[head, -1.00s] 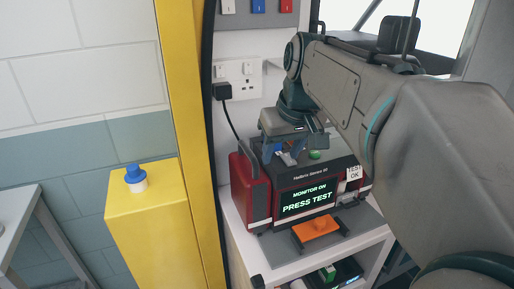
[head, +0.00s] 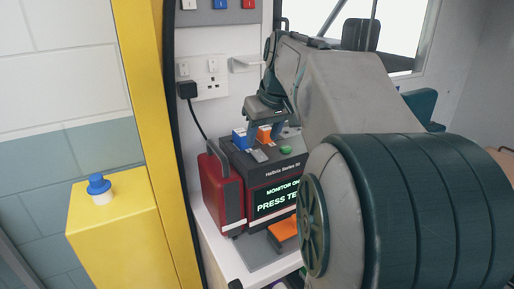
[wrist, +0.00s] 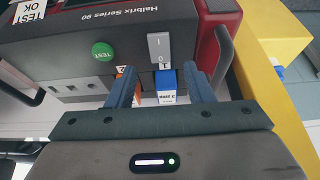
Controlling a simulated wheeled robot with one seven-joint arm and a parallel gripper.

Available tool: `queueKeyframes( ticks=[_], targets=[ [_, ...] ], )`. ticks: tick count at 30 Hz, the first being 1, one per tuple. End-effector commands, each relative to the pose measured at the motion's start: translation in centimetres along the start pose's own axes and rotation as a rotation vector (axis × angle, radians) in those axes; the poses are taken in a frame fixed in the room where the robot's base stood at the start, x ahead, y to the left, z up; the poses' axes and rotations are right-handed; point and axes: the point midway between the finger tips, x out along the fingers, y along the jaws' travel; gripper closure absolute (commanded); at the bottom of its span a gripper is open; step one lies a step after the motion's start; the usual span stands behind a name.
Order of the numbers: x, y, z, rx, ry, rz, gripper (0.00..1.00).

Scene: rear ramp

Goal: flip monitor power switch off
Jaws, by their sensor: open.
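The monitor (head: 221,183) is a red and dark box on a shelf; its screen (head: 274,200) reads "MONITOR ON" and "PRESS TEST", partly hidden by my arm. Its grey power switch (wrist: 159,47), marked I and O, shows in the wrist view beside the green TEST button (wrist: 103,52). Which way it is tipped is hard to tell. My gripper (wrist: 160,70) is open and empty, its fingertips on either side of the switch's column, apart from it as far as I can see. In the head view my gripper (head: 265,122) hangs above the monitor's top.
A blue plug (wrist: 166,86) and an orange plug (wrist: 123,73) stand close by the fingers. A yellow post with a blue-topped button (head: 98,185) is at the left. A wall socket (head: 208,84) with a black plug is behind. An orange item (head: 283,230) lies in front.

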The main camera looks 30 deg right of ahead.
Motion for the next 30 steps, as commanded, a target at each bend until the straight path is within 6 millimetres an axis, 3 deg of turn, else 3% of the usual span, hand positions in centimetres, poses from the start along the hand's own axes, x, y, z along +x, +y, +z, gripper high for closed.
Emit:
queueKeyframes(
  ticks=[7,20,25,30],
  targets=[
    [3.7,0.0,0.0,0.0,-0.001,-0.001,0.53],
    [4.6,0.0,0.0,0.0,0.001,0.0,0.53],
    [4.6,0.0,0.0,0.0,0.001,0.0,0.98],
    [4.5,0.0,-0.1,0.0,-0.005,0.0,0.97]
  ],
)
